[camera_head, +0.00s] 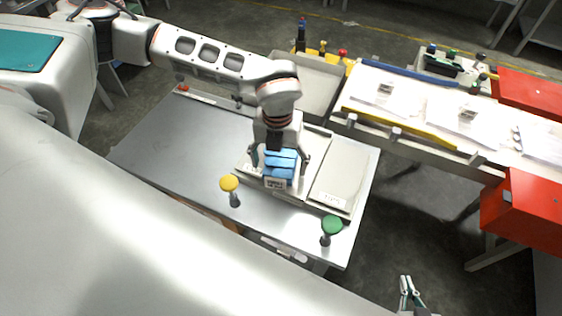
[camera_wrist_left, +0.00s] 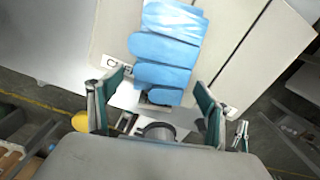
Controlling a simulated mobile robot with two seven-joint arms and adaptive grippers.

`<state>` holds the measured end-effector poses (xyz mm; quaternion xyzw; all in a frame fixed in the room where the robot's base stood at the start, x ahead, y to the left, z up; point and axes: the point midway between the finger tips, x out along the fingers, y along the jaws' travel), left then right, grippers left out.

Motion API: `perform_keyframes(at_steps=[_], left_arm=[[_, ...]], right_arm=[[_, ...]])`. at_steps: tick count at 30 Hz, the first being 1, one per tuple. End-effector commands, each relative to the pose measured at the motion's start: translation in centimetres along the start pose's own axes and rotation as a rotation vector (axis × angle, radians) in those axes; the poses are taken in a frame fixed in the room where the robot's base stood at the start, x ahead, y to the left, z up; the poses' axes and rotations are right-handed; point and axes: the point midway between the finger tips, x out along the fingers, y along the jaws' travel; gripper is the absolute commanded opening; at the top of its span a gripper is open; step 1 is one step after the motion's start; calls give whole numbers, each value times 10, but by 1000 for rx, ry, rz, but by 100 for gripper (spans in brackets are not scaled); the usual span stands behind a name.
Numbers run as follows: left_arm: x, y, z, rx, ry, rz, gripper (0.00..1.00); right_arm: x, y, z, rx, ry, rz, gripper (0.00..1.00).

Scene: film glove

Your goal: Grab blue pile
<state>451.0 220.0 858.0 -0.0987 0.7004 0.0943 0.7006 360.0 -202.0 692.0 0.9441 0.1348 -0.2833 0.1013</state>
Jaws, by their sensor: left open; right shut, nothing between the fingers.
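The blue pile (camera_head: 282,163) is a stack of blue gloves lying on a pale tray (camera_head: 256,179) on the metal table. In the left wrist view the blue pile (camera_wrist_left: 168,50) shows finger shapes and lies ahead of and between the fingers. My left gripper (camera_head: 281,163) is open, pointing down, with one finger on each side of the pile; I cannot tell whether they touch it. It also shows in the left wrist view (camera_wrist_left: 158,103). My right gripper (camera_head: 408,290) is shut and empty at the bottom right of the head view, away from the table.
A yellow button (camera_head: 229,183) and a green button (camera_head: 332,224) stand on posts at the table's near edge. An empty pale panel (camera_head: 338,182) lies right of the pile. A conveyor (camera_head: 420,105) and red boxes (camera_head: 525,205) are at the right. The table's left part (camera_head: 190,135) is clear.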

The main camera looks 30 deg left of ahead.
Motion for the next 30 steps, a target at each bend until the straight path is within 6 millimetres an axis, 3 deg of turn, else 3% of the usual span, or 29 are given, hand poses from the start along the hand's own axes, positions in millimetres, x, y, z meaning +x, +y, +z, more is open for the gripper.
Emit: perform_keyframes(at_steps=[4, 11, 16, 17, 30], left_arm=[[13, 1, 0, -1, 1, 0, 78], [15, 0, 0, -1, -1, -1, 78], [15, 0, 0, -1, -1, -1, 39], [15, 0, 0, -1, -1, -1, 36], [10, 0, 1, -2, -1, -1, 32]], right_arm=[[0, 2, -9, -1, 13, 2, 0], [0, 2, -11, -1, 17, 3, 0], [0, 2, -10, -1, 15, 3, 0], [0, 2, -10, -1, 15, 3, 0], [0, 1, -5, -1, 7, 2, 0]])
